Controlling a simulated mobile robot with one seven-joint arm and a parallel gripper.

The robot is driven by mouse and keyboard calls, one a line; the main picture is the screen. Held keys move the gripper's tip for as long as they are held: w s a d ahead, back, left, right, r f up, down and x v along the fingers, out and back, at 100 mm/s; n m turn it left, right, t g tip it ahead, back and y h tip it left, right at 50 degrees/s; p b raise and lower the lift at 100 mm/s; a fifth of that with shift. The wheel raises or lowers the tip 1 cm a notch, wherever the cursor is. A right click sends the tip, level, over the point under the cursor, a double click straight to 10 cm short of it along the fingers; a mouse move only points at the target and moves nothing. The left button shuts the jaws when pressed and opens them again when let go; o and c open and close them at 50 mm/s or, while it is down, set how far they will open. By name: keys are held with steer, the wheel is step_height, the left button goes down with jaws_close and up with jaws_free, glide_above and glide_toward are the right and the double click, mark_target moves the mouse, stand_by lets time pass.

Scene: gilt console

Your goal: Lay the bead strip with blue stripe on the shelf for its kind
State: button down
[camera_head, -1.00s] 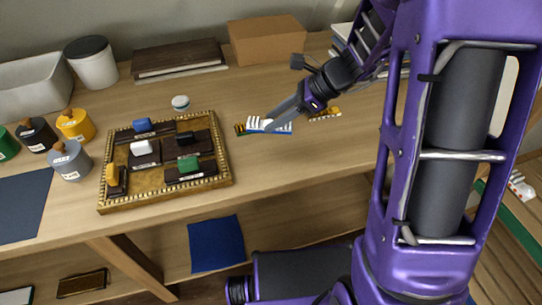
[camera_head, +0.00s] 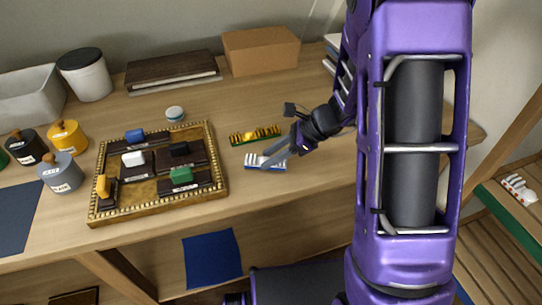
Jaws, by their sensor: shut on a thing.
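The bead strip with blue stripe (camera_head: 265,166), white beads on a blue base, is at my gripper (camera_head: 272,160) over the front part of the console top. My gripper is shut on it; the fingers cover part of the beads. I cannot tell how high the strip is above the wood. A gold bead strip with a green stripe (camera_head: 254,136) lies just behind it. At the right, a shelf with a green edge (camera_head: 508,217) bears a white beaded piece (camera_head: 518,189). A blue edge (camera_head: 464,290) shows lower, mostly hidden by my arm.
A gilt tray (camera_head: 150,209) with coloured blocks stands left of my gripper. Behind are a small white-and-blue round item (camera_head: 175,114), a dark flat box (camera_head: 172,72) and a cardboard box (camera_head: 260,50). A blue cloth (camera_head: 212,258) lies below the console top.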

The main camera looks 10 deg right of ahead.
steer(key=shift+f, duration=0.2)
steer(key=shift+c, duration=2.2)
jaws_free()
